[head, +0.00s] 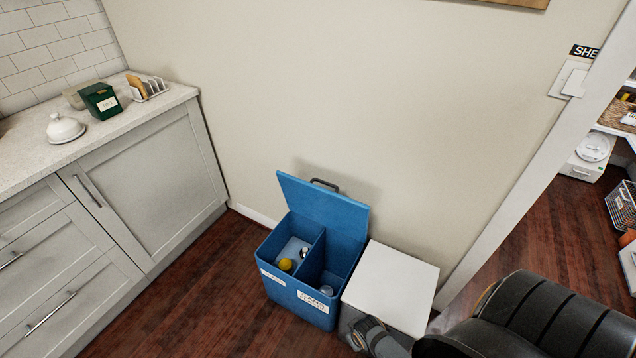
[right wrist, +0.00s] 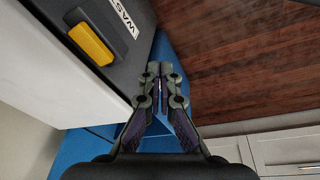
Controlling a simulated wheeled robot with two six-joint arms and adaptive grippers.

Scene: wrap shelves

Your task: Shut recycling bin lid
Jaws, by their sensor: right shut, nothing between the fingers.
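The blue recycling bin (head: 283,289) stands on the floor against the wall, with white labels on its front. Its blue lid (head: 325,207) is open, raised and leaning back towards the wall, with a dark handle at its top edge. Two compartments show inside; the left one holds a yellow-topped item and other small items, the right one a pale round item. My right gripper (right wrist: 160,72) is shut and empty, beside the waste bin, with blue bin surface (right wrist: 178,58) behind its fingertips. In the head view its fingertips are not clear. My left gripper is not in view.
A white-topped waste bin (head: 395,280) stands right beside the blue bin; its dark front and yellow latch (right wrist: 91,44) show in the right wrist view. A grey cabinet (head: 150,185) is at left. Wooden floor (head: 185,310) is clear in front. A doorway is at right.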

